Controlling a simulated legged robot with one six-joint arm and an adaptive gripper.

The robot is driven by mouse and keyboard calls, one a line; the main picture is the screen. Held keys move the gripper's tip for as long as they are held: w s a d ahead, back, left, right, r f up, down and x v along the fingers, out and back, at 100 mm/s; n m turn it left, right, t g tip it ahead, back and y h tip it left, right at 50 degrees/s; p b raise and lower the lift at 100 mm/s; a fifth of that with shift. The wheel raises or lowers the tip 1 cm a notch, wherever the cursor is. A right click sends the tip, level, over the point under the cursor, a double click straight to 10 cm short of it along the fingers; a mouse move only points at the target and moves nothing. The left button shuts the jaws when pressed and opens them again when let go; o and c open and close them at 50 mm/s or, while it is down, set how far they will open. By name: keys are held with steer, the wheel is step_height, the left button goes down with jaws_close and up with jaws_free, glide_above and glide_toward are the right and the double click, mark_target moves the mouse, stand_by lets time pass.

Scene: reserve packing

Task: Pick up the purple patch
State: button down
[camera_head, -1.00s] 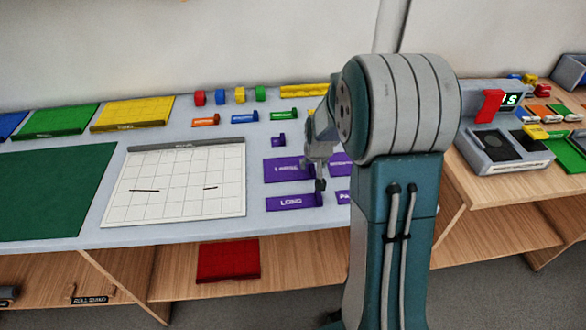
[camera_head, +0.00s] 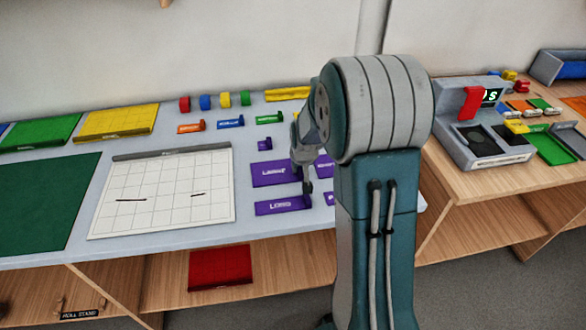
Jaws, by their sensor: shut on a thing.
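Several purple patches lie on the right part of the grey table. The long purple patch (camera_head: 277,207), lettered in white, lies flat nearest the front edge. A larger purple patch (camera_head: 270,174) lies just behind it, and a small purple piece (camera_head: 264,144) behind that. Another purple patch (camera_head: 325,168) is partly hidden by my arm. My gripper (camera_head: 307,190) points down at the right end of the long purple patch and is shut on its raised end. The fingertips are small and partly hidden. The patch still appears to rest on the table.
A white gridded board (camera_head: 165,185) and a dark green mat (camera_head: 40,200) lie to the left. Orange (camera_head: 190,128), blue (camera_head: 230,123) and green (camera_head: 268,119) pieces lie behind. A grey device (camera_head: 480,145) stands on the right-hand table. A red patch (camera_head: 220,268) lies on the shelf below.

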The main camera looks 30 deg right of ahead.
steer(key=shift+r, duration=0.35)
step_height(320, 180, up, 3)
steer(key=shift+a+f, duration=0.1)
steer(key=shift+f, duration=0.1)
steer(key=s+a+r, duration=0.9)
steer(key=s, duration=0.1)
steer(key=shift+a+r, duration=0.3)
steer(key=shift+a, duration=0.1)
